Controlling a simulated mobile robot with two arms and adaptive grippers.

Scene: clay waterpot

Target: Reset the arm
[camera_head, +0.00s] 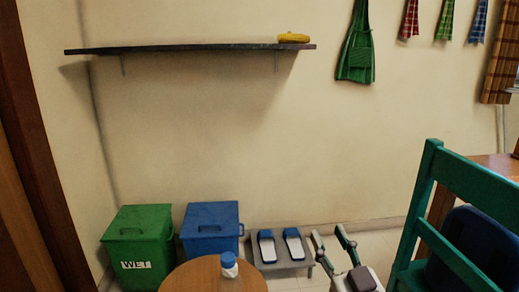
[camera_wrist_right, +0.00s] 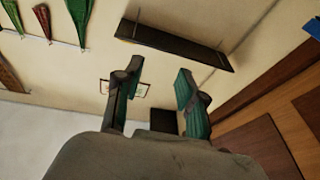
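My right gripper (camera_head: 328,232) is at the bottom of the head view, right of centre, with its fingers pointing up and away from me. Its two fingers stand apart with nothing between them. In the right wrist view the gripper (camera_wrist_right: 160,74) also shows open and empty, with the wall and a dark shelf (camera_wrist_right: 175,42) beyond the fingertips. It touches nothing that I can see. My left gripper is not in view.
A round wooden table (camera_head: 195,275) with a small white, blue-capped bottle (camera_head: 229,266) stands low in front. Behind are a green bin (camera_head: 140,238), a blue bin (camera_head: 210,222) and a slipper rack (camera_head: 283,266). A green chair (camera_head: 425,185) stands close on the right.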

